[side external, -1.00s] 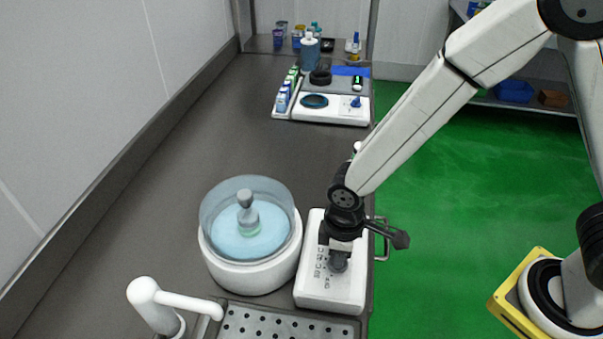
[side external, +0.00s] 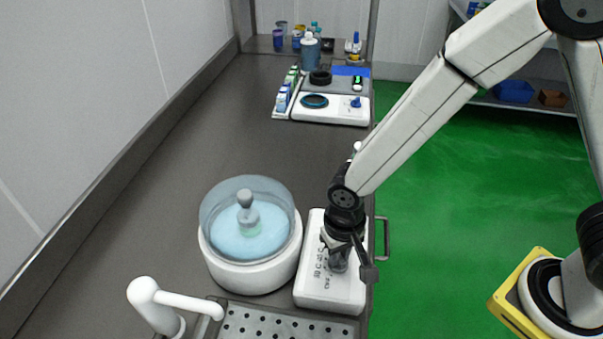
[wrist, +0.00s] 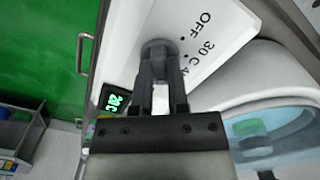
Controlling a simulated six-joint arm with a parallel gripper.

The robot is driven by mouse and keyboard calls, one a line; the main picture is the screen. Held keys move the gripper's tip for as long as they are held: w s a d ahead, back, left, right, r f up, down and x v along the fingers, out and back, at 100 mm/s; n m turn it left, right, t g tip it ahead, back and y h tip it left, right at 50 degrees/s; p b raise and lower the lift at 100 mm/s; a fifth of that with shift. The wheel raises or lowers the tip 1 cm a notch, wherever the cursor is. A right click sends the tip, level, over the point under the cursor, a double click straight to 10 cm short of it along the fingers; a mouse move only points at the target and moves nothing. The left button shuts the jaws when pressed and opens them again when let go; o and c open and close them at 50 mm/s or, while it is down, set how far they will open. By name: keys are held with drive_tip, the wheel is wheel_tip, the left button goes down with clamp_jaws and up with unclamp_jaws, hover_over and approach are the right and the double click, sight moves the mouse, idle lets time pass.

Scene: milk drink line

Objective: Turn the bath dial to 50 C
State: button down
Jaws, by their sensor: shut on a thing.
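The bath dial (wrist: 157,44) is a dark knob on the white control box (side external: 325,292) at the counter's right edge. My gripper (wrist: 161,62) points down and is shut on the dial, with a finger on each side. In the side external view my gripper (side external: 338,257) covers most of the knob. The printed marks OFF and 30 C show beside the dial in the wrist view, with the start of another mark. The dial's pointer is hidden. A small dark display (wrist: 115,101) shows green characters, perhaps 20C.
The round water bath (side external: 250,268) with a clear wall stands left of the box and holds a grey-topped vessel (side external: 247,212). A white curved tap (side external: 160,300) and a perforated drain (side external: 285,325) are in front. A metal handle (side external: 384,238) is at right. The mid-counter is clear.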

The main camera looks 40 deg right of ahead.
drive_tip(key=shift+m, duration=1.2)
drive_tip(key=c, duration=0.6)
unclamp_jaws()
drive_tip(key=shift+r, duration=0.1)
drive_tip(key=shift+r, duration=3.85)
drive_tip(key=d+n+t, duration=0.1)
drive_tip(key=d, duration=0.5)
drive_tip(key=s+d+n, duration=0.1)
drive_tip(key=d+n, duration=0.1)
drive_tip(key=d, duration=0.4)
drive_tip(key=s+d+n+t, duration=0.1)
drive_tip(key=d, duration=0.5)
drive_tip(key=shift+s+r+t, duration=0.25)
drive_tip(key=shift+r+t, duration=0.05)
drive_tip(key=shift+r, duration=0.05)
